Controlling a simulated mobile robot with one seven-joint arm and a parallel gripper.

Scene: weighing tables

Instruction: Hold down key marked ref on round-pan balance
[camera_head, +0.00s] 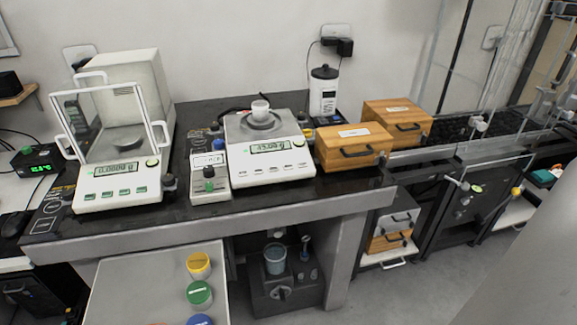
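The balance in the middle (269,170) stands on the dark table and has a round metal pan (261,122) with a small white cup (260,109) on it. Its lit display (270,146) shows a number that seems to read about 13.08 g, too small to be sure. A row of small keys (271,171) runs along its front below the display. Their markings are too small to read, so I cannot tell which one is marked ref. A round button (298,142) sits right of the display. My gripper is not in view.
An analytical balance (119,190) with a glass shield stands left, and a small box with a green knob (209,188) stands between the balances. Wooden boxes (352,157) are close on the right. A cart with coloured jars (140,285) is in front.

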